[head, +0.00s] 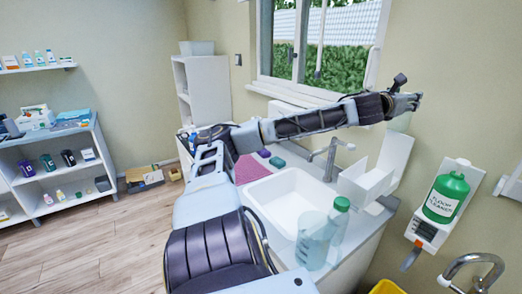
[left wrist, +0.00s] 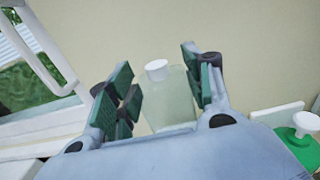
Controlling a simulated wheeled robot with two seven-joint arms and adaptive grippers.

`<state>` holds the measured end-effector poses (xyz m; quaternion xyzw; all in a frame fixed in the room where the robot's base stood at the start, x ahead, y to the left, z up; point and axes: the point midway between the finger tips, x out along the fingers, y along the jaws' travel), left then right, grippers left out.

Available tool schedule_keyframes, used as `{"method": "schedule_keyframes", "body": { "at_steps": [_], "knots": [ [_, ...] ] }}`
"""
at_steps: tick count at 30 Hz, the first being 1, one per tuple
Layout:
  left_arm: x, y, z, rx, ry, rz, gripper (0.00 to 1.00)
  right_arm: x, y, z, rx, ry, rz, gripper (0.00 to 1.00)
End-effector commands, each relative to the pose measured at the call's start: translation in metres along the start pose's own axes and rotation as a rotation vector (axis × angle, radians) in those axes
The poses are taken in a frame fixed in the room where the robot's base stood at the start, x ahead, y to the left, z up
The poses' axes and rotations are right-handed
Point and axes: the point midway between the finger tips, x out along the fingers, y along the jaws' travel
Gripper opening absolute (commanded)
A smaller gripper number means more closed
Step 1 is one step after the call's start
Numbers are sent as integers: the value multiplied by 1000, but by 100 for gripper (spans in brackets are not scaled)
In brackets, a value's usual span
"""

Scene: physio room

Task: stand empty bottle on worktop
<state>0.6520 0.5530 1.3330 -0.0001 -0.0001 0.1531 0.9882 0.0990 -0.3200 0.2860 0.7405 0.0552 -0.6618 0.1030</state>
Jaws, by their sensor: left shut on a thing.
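My left gripper (head: 408,104) is stretched out to the wall side, above the right end of the white worktop (head: 366,232). It is shut on a clear, pale greenish empty bottle (left wrist: 168,108) with a white cap. In the left wrist view the bottle sits between the green finger pads of the left gripper (left wrist: 163,92), cap toward the top. In the head view the bottle (head: 401,122) shows only faintly below the fingers, raised well above the worktop. My right gripper is not in view.
The worktop holds a sink (head: 288,197), a tap (head: 331,158), a clear jug (head: 313,240), and a green-capped bottle (head: 340,217). A white open holder (head: 380,172) stands at its back right. A green floor cleaner bottle (head: 446,196) sits on the wall at right.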

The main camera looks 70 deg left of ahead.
Motion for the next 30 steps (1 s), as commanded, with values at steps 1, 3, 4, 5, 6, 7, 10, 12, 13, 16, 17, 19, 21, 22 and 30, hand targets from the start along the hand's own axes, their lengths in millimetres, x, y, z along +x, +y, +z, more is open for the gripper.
{"method": "schedule_keyframes", "body": {
  "at_steps": [1,3,4,5,6,7,10,12,13,16,17,19,21,22,30],
  "knots": [
    [-1,0,4,1,-2,0,27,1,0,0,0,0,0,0],
    [-2,1,10,2,-2,1,27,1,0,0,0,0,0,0],
    [-2,1,13,2,-3,0,27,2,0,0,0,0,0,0],
    [-3,1,16,1,-3,0,27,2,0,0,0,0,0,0],
    [-4,1,19,1,-3,-1,27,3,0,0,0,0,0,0],
    [-4,2,21,2,-3,-1,27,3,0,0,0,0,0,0],
    [-5,2,27,1,-1,-4,27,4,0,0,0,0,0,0],
    [-6,2,29,1,-1,-7,27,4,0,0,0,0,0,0],
    [-6,1,30,1,-2,-8,27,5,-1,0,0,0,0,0],
    [-6,0,29,2,0,-11,27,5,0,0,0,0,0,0],
    [-6,0,29,3,0,-11,27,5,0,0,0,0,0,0],
    [-6,0,30,0,-1,-13,27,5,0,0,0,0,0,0],
    [-6,0,29,-2,-1,-13,27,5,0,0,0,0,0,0],
    [-6,0,29,-2,-1,-13,27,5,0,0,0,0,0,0],
    [-6,0,29,-2,-1,-14,27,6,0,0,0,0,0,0]
  ]
}}
